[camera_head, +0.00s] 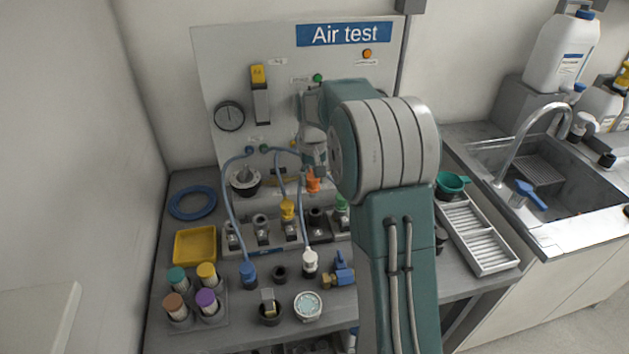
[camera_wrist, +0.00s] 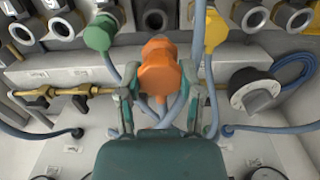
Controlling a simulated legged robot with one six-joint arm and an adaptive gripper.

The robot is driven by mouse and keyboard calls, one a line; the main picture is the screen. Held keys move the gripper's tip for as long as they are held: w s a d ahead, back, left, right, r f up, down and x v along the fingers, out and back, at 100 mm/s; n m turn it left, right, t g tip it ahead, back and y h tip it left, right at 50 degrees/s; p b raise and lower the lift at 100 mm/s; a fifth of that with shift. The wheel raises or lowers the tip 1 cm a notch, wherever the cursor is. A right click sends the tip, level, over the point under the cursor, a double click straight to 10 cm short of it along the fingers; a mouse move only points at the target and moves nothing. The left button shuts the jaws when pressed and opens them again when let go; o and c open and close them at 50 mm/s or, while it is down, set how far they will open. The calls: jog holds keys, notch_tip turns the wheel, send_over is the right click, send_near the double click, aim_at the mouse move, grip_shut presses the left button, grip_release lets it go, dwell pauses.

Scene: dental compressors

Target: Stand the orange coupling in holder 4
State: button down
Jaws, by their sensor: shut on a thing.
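My gripper (camera_head: 314,172) is shut on the orange coupling (camera_head: 313,181) and holds it above the back of the bench, in front of the panel. In the wrist view the orange coupling (camera_wrist: 158,72) sits between the two fingers (camera_wrist: 158,98), with a hose behind it. The holder row (camera_head: 275,245) stands below and in front of it. A yellow coupling (camera_head: 287,209) and a green coupling (camera_head: 341,204) stand in this row. Between them is an empty dark holder (camera_head: 317,220), also in the wrist view (camera_wrist: 155,20). I cannot read the holder numbers in the head view.
Blue (camera_head: 248,273) and white (camera_head: 309,262) couplings with hoses stand at the bench front. A yellow tray (camera_head: 195,246), several coloured-capped jars (camera_head: 207,302) and a blue valve (camera_head: 343,270) are nearby. The air test panel (camera_head: 215,65), with gauge and fittings, rises close behind. A white rack (camera_head: 480,237) lies right.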

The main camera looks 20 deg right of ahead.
aim_at(315, 195)
jog(key=shift+w+d+f, duration=0.1)
jog(key=shift+d+f, duration=0.4)
jog(key=shift+d, duration=0.05)
jog(key=f, duration=0.3)
jog(key=shift+a+f, duration=0.15)
jog(key=shift+a, duration=0.05)
jog(key=shift+a+f, duration=0.3)
jog(key=shift+f, duration=0.25)
jog(key=shift+d, duration=0.45)
jog(key=shift+a, duration=0.15)
jog(key=shift+a, duration=0.25)
jog(key=shift+d, duration=0.25)
